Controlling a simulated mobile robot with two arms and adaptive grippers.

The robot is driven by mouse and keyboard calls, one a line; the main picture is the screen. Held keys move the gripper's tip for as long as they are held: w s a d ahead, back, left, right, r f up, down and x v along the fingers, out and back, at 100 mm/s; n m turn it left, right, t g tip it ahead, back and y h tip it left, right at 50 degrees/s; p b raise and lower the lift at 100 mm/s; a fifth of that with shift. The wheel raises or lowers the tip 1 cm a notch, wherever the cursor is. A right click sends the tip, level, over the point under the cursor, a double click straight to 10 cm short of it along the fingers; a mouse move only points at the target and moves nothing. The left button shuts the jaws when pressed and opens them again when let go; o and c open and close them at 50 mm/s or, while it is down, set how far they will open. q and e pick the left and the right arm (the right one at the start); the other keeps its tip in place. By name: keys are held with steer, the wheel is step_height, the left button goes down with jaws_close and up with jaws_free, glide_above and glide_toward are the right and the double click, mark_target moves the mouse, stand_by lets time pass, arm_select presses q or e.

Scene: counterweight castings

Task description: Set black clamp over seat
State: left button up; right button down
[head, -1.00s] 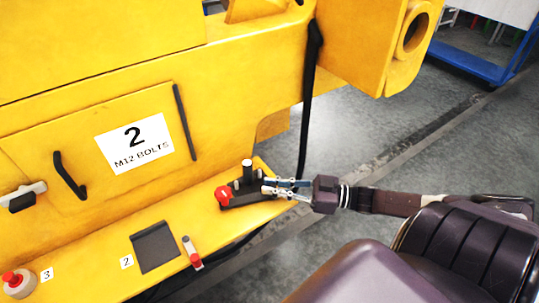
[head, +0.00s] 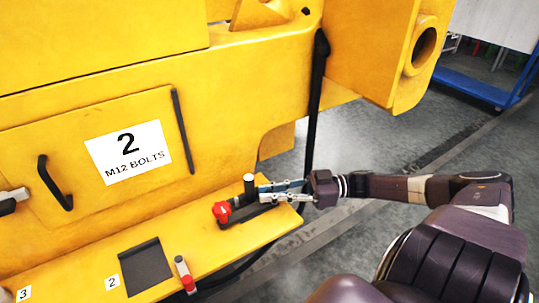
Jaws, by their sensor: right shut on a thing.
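The black clamp (head: 249,188) has an upright black post and a red knob (head: 221,212) at its left end. It is at the right end of the yellow ledge (head: 200,240). My right gripper (head: 266,192) reaches in from the right and is shut on the clamp beside the post. Its fingers hide part of the clamp. I cannot tell whether the clamp touches the ledge. A dark square plate (head: 146,267), which may be the seat, lies on the ledge to the left, beside a label 2.
A small grey and red item (head: 185,275) lies just right of the dark plate. A yellow panel with an M12 BOLTS sign (head: 128,152) and black handle (head: 55,183) rises behind the ledge. A black vertical bar (head: 315,100) stands behind my right gripper. Grey floor (head: 390,135) is open to the right.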

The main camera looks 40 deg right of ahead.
steer(key=c, duration=1.9)
jaws_free()
steer(key=shift+w, duration=0.15)
steer(key=shift+d, duration=0.1)
steer(key=v, duration=0.8)
